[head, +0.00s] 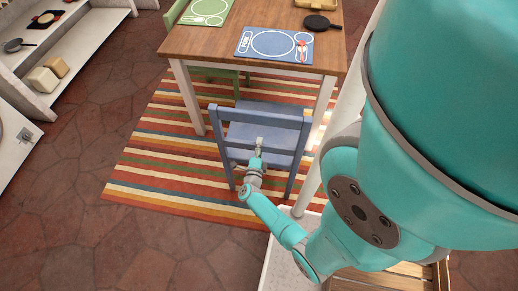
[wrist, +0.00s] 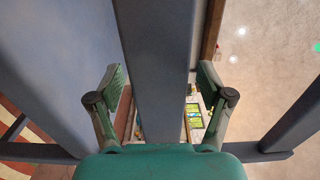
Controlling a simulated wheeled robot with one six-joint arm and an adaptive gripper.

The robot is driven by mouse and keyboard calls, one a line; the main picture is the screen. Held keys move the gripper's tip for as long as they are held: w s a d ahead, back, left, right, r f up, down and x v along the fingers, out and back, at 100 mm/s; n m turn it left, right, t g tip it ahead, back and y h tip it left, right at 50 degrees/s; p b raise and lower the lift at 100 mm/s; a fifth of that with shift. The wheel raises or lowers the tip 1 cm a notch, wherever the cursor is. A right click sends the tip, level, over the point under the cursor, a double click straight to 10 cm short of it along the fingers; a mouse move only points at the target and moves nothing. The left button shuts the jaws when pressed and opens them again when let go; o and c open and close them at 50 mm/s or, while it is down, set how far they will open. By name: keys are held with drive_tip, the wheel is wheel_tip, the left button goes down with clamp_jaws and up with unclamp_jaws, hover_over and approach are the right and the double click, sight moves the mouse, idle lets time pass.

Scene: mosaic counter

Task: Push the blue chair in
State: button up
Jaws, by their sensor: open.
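The blue chair (head: 233,113) stands on a striped rug at the near side of the wooden table (head: 205,42), its back towards me. Its seat faces the table, and the far seat edge is close to the table's near edge. My gripper (head: 259,144) is at the chair's back, between its two side posts. In the wrist view, my gripper (wrist: 160,78) is open, with one finger on each side of a blue-grey bar (wrist: 156,50) of the chair. I cannot tell whether the fingers touch the bar.
The striped rug (head: 150,170) lies under chair and table. A blue placemat (head: 252,47) and a black pan (head: 318,22) are on the table. A green chair (head: 174,14) stands at the table's left. White shelves (head: 88,38) are far left; stone floor between is clear.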

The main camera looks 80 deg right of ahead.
drive_tip(key=shift+c, duration=0.2)
clamp_jaws()
drive_tip(key=shift+d, duration=0.1)
idle(0.6)
